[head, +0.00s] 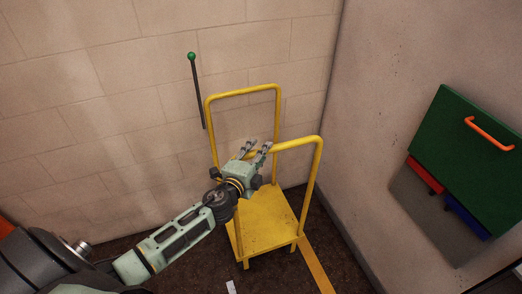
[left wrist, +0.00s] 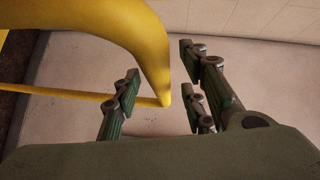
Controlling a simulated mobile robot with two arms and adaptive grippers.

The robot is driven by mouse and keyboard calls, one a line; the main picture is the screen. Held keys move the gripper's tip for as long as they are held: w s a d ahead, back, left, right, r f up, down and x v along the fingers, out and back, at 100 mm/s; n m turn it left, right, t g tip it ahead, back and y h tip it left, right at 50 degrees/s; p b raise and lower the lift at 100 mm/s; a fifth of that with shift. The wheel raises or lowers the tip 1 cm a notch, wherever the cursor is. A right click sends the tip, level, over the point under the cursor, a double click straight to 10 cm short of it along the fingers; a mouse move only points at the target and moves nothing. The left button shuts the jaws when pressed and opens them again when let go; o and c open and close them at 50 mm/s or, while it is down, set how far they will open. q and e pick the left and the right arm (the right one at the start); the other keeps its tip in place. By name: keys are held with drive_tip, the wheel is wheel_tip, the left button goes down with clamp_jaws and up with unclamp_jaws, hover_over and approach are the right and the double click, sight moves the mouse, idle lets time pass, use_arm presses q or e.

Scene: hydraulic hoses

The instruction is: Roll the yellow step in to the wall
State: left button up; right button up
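The yellow step (head: 268,226) stands on the dark floor near the corner, with a flat platform and two tall hoop rails. Its far hoop is close to the block wall (head: 120,80); I cannot tell whether it touches. My left gripper (head: 256,149) is at the top bar of the near hoop, above the platform, fingers pointing toward the wall. In the left wrist view the fingers (left wrist: 158,82) are spread apart. The yellow rail (left wrist: 135,38) fills the upper left there, close to the fingers, and they are not closed on it. My right gripper is not in view.
A dark rod with a green knob (head: 192,57) stands upright by the wall, left of the far hoop. On the right wall is a green panel (head: 455,150) with an orange handle. A yellow stripe (head: 317,266) runs along the floor right of the step.

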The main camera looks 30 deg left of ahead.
use_arm(q)
drive_tip(key=shift+w+f, duration=0.25)
drive_tip(key=shift+w, duration=0.7)
drive_tip(key=shift+s+r, duration=0.1)
drive_tip(key=shift+s, duration=0.1)
drive_tip(key=shift+c, duration=0.8)
clamp_jaws()
